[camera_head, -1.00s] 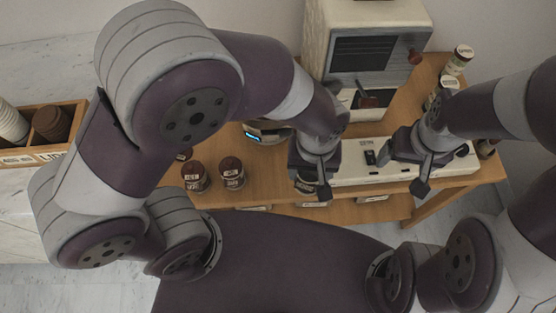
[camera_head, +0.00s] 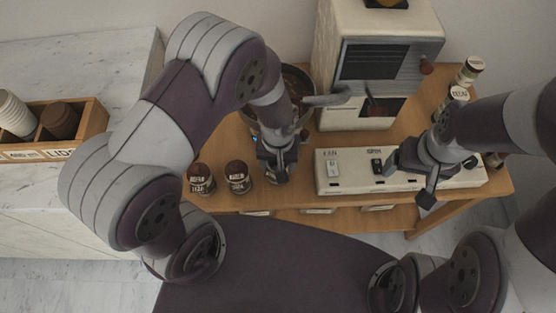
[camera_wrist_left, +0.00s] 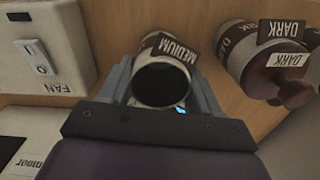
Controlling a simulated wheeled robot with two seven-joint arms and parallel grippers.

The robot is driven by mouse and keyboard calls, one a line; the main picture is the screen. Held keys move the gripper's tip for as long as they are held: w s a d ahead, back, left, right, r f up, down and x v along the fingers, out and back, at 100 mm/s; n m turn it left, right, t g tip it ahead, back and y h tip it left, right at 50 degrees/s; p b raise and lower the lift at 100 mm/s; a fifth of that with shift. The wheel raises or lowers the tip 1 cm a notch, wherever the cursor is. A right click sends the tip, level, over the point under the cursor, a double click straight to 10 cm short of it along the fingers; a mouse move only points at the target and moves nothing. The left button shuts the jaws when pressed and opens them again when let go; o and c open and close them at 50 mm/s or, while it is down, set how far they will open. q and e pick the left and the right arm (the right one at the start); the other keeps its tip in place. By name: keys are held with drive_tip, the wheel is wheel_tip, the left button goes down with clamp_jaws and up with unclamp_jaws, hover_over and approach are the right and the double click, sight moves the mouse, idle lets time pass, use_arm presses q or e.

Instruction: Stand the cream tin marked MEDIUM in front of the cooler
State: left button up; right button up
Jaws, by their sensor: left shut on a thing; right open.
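The tin marked MEDIUM (camera_wrist_left: 160,84) stands between the fingers of my left gripper (camera_head: 276,168). In the left wrist view its open dark mouth faces the camera, with the MEDIUM label at its far rim. In the head view the gripper mostly hides it; I cannot tell whether its base touches the wooden table. A round dark pan (camera_head: 294,82), probably the cooler, sits behind my left gripper, partly hidden by my arm. My right gripper (camera_head: 411,182) is open and empty over the right part of the long cream switch panel.
The cream switch panel (camera_head: 345,183), with a FAN switch, lies just right of my left gripper. Two dark-lidded tins (camera_head: 238,178) stand close on its left; DARK labels show in the wrist view (camera_wrist_left: 284,30). A cream roasting machine (camera_head: 335,60) stands behind.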

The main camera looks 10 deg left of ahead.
use_arm(q)
drive_tip(key=shift+s+f, duration=0.1)
drive_tip(key=shift+f, duration=0.05)
drive_tip(key=o, duration=1.3)
drive_tip(key=shift+c, duration=0.2)
wheel_tip(320, 180, up, 12)
drive_tip(key=p, duration=0.1)
drive_tip(key=s+a+r+m+t, duration=0.1)
drive_tip(key=s+a+r, duration=0.2)
drive_tip(key=a+r, duration=0.2)
drive_tip(key=a, duration=0.3)
drive_tip(key=shift+s+a+m, duration=0.15)
drive_tip(key=shift+a+m, duration=0.25)
